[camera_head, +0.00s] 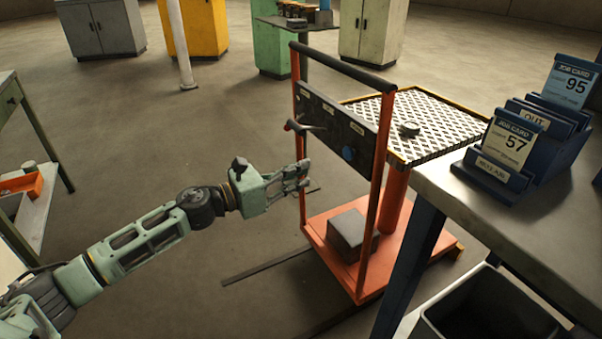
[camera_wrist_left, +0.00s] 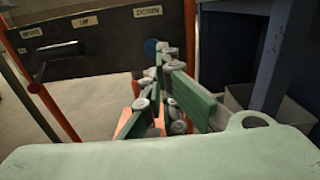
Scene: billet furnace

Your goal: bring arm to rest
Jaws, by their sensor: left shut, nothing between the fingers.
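My left arm reaches in from the left in the head view, and its gripper (camera_head: 303,176) is shut and empty. The gripper is in front of the orange lift cart's frame (camera_head: 297,105), just left of it and below the black control panel (camera_head: 340,128). I cannot tell whether it touches the frame. In the left wrist view the shut fingers (camera_wrist_left: 160,75) show close up, with the panel (camera_wrist_left: 90,45) and its labels behind, "DOWN" and "UP" among them. A blue button (camera_head: 348,153) is on the panel. My right gripper is not in view.
At right a table (camera_head: 510,205) holds job card racks (camera_head: 550,125). A dark bin (camera_head: 485,310) stands below. Open floor (camera_head: 200,130) lies behind the arm.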

